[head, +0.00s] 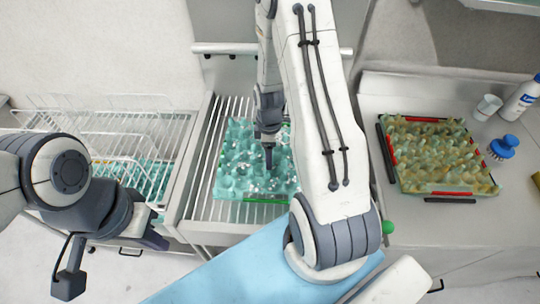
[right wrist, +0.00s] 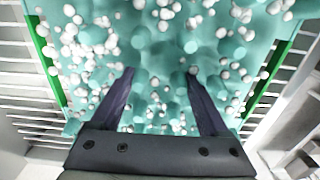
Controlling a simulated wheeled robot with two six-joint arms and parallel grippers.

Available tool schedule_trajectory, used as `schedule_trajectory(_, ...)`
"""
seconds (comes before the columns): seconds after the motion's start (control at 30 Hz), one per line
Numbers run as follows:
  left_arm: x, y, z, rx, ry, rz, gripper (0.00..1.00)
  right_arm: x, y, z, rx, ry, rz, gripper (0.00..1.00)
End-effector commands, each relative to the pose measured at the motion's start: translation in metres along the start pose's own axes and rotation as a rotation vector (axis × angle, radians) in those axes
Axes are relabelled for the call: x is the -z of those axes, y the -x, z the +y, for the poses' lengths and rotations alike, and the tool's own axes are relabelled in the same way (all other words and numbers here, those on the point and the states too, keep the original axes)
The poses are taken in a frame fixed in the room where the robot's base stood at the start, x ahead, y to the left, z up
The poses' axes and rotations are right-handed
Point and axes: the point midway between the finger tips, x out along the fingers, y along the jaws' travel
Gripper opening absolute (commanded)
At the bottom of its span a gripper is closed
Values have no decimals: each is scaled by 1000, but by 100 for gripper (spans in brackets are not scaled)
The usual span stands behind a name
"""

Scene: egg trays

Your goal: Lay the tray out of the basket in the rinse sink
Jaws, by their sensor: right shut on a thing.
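A teal egg tray (head: 232,165) with a green edge strip and many white foam blobs lies flat over the slatted rack of the middle sink (head: 208,205). My right gripper (head: 268,158) reaches down onto the tray and is shut on it. In the right wrist view, the tray (right wrist: 150,60) fills the middle, with green strips on both sides. The fingers of the right gripper (right wrist: 160,85) stand among its pegs, tips partly hidden. My left gripper (head: 152,238) hangs in front of the wire basket (head: 100,125), empty as far as I see; its opening is unclear.
Something teal (head: 158,172) shows inside the wire basket at the left. On the right counter lies a yellowish-green egg tray (head: 432,155) with red and black edge strips. A cup (head: 487,107), a white bottle (head: 521,100) and a blue brush (head: 503,147) stand beyond it.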

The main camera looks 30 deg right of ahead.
Motion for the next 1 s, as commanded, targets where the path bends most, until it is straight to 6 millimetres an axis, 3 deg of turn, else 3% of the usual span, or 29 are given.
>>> schedule_trajectory(0.27, 0, -1, 0, 0, 0, 1, 0, 0, -2, 0, 0, 1, 0, 0)
schedule_trajectory(0.3, 0, 0, 0, 0, 0, 1, 0, 0, -1, 0, 0, 1, 0, 90)
schedule_trajectory(0.33, 0, 0, 0, 0, 0, 1, 0, 0, -1, 0, 0, 1, 0, 100)
schedule_trajectory(0.7, 0, 1, 0, 0, 0, 1, 0, 0, 6, 1, -3, 0, 1, 100)
schedule_trajectory(0.87, 0, -4, 0, 0, 0, 1, 0, 1, 30, 2, -8, 0, 3, 100)
schedule_trajectory(1.0, 0, -8, 0, 0, 0, 1, 0, 1, 61, 2, -9, 0, 3, 100)
